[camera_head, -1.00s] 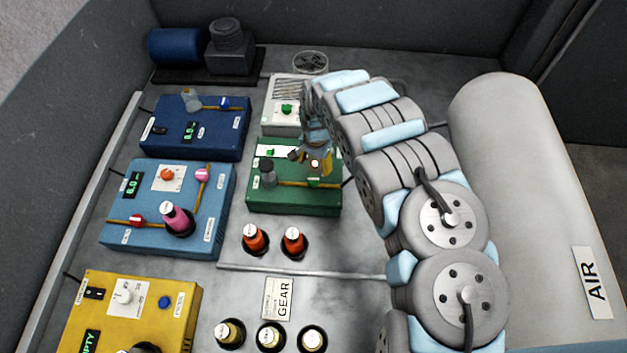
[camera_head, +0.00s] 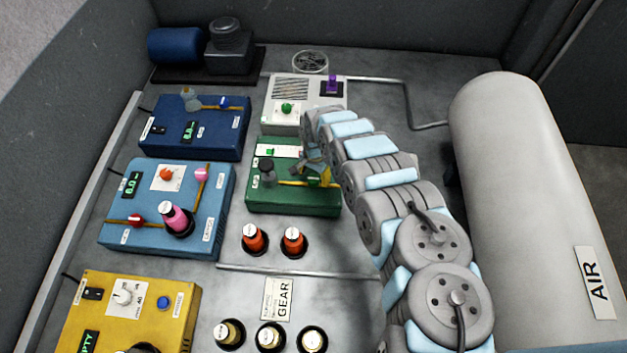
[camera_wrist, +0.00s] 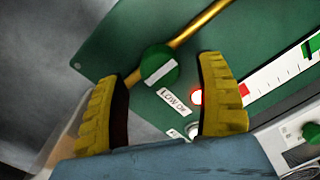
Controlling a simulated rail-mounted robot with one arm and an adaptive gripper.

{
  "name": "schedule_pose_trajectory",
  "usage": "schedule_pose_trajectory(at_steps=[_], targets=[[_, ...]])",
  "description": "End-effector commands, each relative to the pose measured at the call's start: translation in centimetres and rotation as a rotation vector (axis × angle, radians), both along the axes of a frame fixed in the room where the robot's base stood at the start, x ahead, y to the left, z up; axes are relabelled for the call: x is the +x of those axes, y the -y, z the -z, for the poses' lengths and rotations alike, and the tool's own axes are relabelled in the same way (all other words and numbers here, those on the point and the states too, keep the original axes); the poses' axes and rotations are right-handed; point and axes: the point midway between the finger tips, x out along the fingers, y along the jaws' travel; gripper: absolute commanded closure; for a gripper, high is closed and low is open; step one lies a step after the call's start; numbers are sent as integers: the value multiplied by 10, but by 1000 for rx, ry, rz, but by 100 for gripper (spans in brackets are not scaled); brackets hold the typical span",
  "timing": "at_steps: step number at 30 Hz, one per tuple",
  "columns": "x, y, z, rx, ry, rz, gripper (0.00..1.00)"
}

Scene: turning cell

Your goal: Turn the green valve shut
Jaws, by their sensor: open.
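The green valve (camera_wrist: 160,66) is a round green knob with a white bar on its face, set on a brass pipe (camera_wrist: 205,22) on the green box. The bar lies roughly along the pipe. In the head view the valve (camera_head: 313,181) sits at the right of the green box (camera_head: 295,203), partly crowded by my gripper (camera_head: 316,163). In the wrist view my gripper (camera_wrist: 163,72) is open, with one yellow finger on each side of the knob's near side. Gaps show between fingers and knob; I cannot tell the height between them.
A lit red lamp (camera_wrist: 195,97) sits by the right finger. A pale box (camera_head: 287,108) with a green knob and a purple switch (camera_head: 332,86) is behind. Two red-orange bottles (camera_head: 293,241) stand in front.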

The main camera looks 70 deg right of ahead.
Motion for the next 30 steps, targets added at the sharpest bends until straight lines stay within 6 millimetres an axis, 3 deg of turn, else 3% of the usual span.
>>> schedule_pose_trajectory(at_steps=[12, 26, 30], targets=[[1, -2, 27, 4, 1, 1, 29], [1, -1, 31, 2, -1, 1, 29], [1, -1, 31, 2, -1, 1, 64]])
